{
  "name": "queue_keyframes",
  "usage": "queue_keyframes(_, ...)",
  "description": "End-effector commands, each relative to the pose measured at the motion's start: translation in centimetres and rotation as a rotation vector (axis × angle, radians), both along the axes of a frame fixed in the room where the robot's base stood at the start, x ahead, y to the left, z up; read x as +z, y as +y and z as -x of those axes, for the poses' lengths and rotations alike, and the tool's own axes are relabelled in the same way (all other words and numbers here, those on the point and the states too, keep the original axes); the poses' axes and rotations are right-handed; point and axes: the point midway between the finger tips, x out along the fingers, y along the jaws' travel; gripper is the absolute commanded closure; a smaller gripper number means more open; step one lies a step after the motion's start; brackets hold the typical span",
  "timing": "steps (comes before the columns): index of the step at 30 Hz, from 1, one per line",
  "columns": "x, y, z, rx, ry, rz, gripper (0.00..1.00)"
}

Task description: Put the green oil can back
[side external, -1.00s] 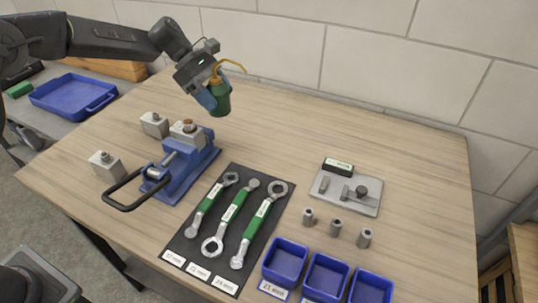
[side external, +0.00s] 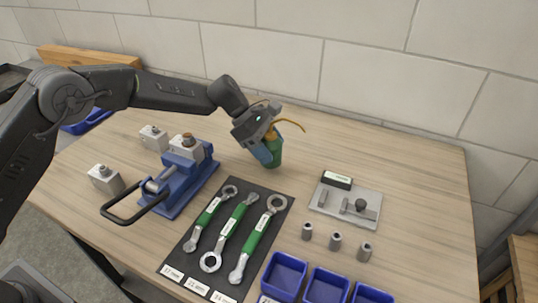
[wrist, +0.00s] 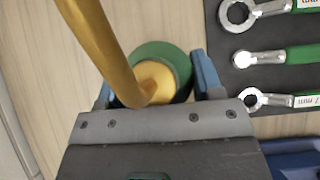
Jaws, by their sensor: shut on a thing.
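The green oil can (side external: 274,150) has a yellow top and a long curved yellow spout. It is upright, at or just above the wooden tabletop, behind the wrench mat; I cannot tell whether its base touches the wood. My gripper (side external: 268,148) is shut on the can, with a blue finger on either side of its body. In the wrist view the can (wrist: 176,62) sits between the two blue fingers of my gripper (wrist: 155,78), and the yellow spout crosses in front at the left.
A black mat (side external: 184,254) with three green-handled wrenches lies in front of the can. A blue vise (side external: 179,186) with metal blocks around it stands at left. A grey plate fixture (side external: 366,215), several small sockets and blue bins (side external: 285,271) are at right. Wood right of the can is clear.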

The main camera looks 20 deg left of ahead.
Motion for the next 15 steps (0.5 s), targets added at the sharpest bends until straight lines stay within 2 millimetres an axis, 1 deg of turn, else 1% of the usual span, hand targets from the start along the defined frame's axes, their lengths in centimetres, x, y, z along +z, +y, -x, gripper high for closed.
queue_keyframes(3,-1.9,0.0,0.0,0.001,0.002,0.0,0.63)
queue_keyframes(6,-2.7,0.0,0.0,0.001,-0.001,0.001,0.63)
queue_keyframes(15,-2.9,0.0,0.0,0.001,-0.002,0.001,0.63)
